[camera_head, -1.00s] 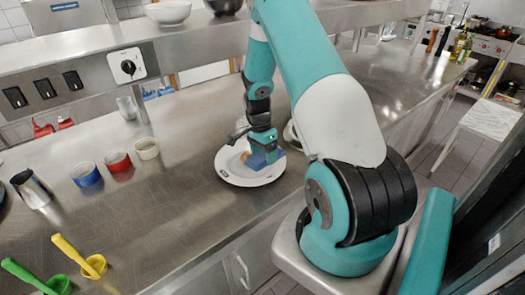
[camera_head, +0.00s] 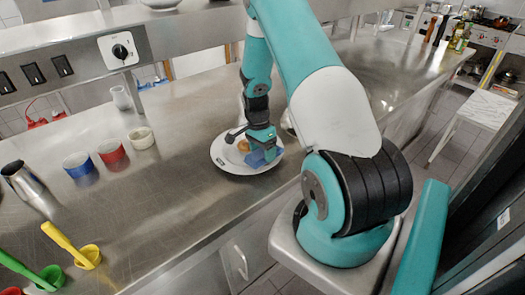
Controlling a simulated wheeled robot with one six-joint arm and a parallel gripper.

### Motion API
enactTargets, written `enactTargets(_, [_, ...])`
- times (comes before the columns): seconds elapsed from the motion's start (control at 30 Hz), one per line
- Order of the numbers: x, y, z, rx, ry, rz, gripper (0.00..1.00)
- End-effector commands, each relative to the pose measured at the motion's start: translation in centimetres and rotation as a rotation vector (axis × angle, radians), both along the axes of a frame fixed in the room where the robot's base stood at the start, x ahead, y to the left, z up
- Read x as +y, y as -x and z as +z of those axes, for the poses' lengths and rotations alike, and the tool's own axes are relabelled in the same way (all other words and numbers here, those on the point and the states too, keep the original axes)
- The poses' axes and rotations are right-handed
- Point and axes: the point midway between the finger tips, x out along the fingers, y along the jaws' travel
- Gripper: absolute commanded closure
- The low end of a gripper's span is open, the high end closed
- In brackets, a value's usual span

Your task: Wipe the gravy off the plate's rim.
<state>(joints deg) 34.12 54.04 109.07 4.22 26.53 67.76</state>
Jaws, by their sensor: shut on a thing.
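The white plate (camera_head: 229,167) lies on the steel counter, with some orange-brown food (camera_head: 243,146) on it. A small dark mark (camera_head: 220,161) shows on its near left rim; I cannot tell whether it is gravy. My gripper (camera_head: 263,148) points down over the right part of the plate. It is shut on a blue cloth or sponge (camera_head: 257,159), which is at the plate's right side near the front rim. Whether it touches the plate is too small to tell. My gripper and the blue thing hide part of the right rim.
White, red (camera_head: 112,153) and blue (camera_head: 79,165) pots stand to the left. A metal jug (camera_head: 28,185) is at far left. Yellow (camera_head: 88,257) and green (camera_head: 52,277) cups with handles stand at front left. A shelf edge runs behind.

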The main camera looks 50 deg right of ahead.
Motion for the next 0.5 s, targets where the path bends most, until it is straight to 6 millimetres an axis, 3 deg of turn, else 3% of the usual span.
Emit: enactTargets(0.5, [0.04, 0.17, -0.99, 0.000, 0.000, 0.000, 0.50])
